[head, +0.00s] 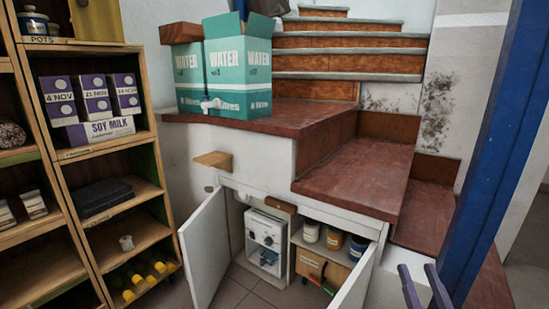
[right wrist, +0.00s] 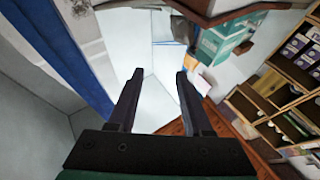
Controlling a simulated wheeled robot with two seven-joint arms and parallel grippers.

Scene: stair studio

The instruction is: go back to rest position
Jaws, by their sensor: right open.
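My right gripper (head: 424,286) shows at the lower right of the head view, in front of the lower red steps. Its two dark fingers are apart with nothing between them. The right wrist view also shows this gripper (right wrist: 160,84) open and empty, with the scene tilted behind it. My left gripper is in neither view.
A blue post (head: 497,150) stands close at the right. Teal water boxes (head: 237,70) stand on the landing. A wooden shelf (head: 105,150) with soy milk boxes (head: 100,130) is left.

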